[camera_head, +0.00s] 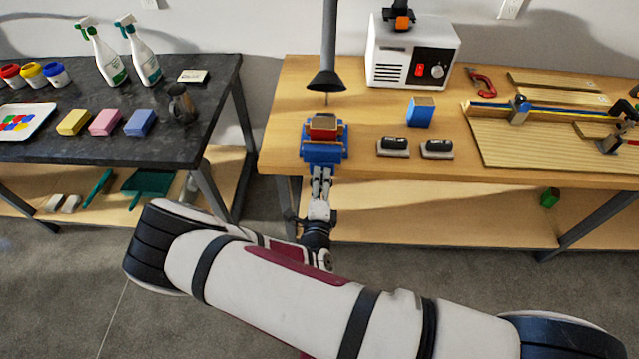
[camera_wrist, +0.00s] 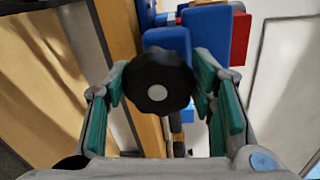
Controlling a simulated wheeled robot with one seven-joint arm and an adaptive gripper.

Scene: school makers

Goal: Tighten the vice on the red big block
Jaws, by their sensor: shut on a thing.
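The blue vice (camera_head: 323,153) stands at the front edge of the wooden workbench. The red big block (camera_head: 322,122) sits between its jaws, with its top showing. In the wrist view the blue vice (camera_wrist: 207,35) is behind a round black knob, and a strip of the red block (camera_wrist: 240,40) shows at the right. My gripper (camera_head: 320,175) is in front of the vice, at the bench edge. In the wrist view my gripper (camera_wrist: 163,85) is shut on the black vice knob (camera_wrist: 158,80), one finger on each side. The head view hides the knob.
A blue block (camera_head: 420,112) and two erasers (camera_head: 393,147) lie to the right, with a white machine (camera_head: 412,50) behind. A dark table (camera_head: 190,140) stands at the left, across a gap.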

